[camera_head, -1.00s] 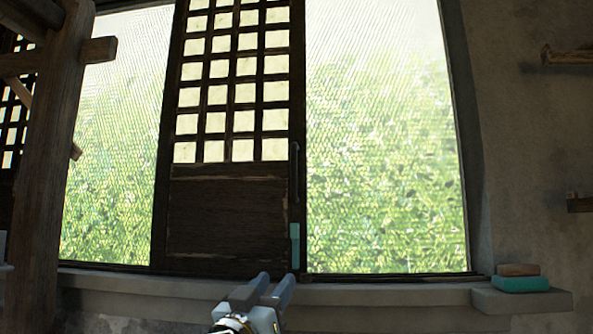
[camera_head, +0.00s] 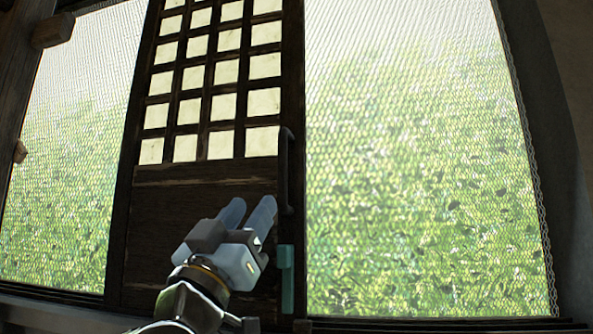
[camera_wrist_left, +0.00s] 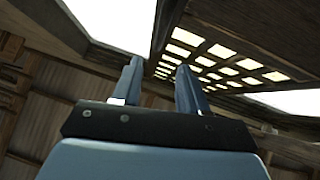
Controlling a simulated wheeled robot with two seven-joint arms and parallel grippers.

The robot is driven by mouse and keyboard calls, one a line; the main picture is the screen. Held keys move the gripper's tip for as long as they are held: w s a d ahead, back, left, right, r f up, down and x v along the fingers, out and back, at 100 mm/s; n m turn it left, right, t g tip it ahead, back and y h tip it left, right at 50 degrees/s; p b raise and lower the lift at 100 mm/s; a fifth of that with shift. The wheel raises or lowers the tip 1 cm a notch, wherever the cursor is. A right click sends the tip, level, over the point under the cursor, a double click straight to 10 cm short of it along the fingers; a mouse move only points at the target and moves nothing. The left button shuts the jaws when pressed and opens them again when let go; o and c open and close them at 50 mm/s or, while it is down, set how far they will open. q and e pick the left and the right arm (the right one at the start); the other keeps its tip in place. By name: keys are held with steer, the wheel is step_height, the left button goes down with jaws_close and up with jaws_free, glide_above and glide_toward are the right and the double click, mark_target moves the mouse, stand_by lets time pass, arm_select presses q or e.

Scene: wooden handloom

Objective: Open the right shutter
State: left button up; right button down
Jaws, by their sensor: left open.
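The right shutter (camera_head: 160,215) is a dark wooden panel with a lattice of pale panes above and a solid board below. It stands between two bright mesh-covered window areas. A dark vertical handle (camera_head: 286,172) is on its right edge, with a teal block (camera_head: 286,278) below it. My left gripper (camera_head: 248,212) is open and empty in front of the lower board, just left of the handle's lower end. I cannot tell its distance from the handle. In the left wrist view, its two fingers (camera_wrist_left: 158,85) point up toward the lattice. My right gripper is out of view.
Meshed window areas lie on the left (camera_head: 70,170) and right (camera_head: 420,190) of the shutter, with greenery behind. A wooden post (camera_head: 18,80) stands at the far left. A sill (camera_head: 60,312) runs along the bottom. A dark wall is at the far right.

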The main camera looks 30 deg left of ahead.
mark_target(280, 166)
arm_select(q)
steer(key=p+x, duration=0.5)
steer(key=x, duration=0.9)
steer(key=shift+p, duration=0.4)
steer(key=shift+f, duration=0.1)
steer(key=shift+c, duration=0.2)
jaws_close()
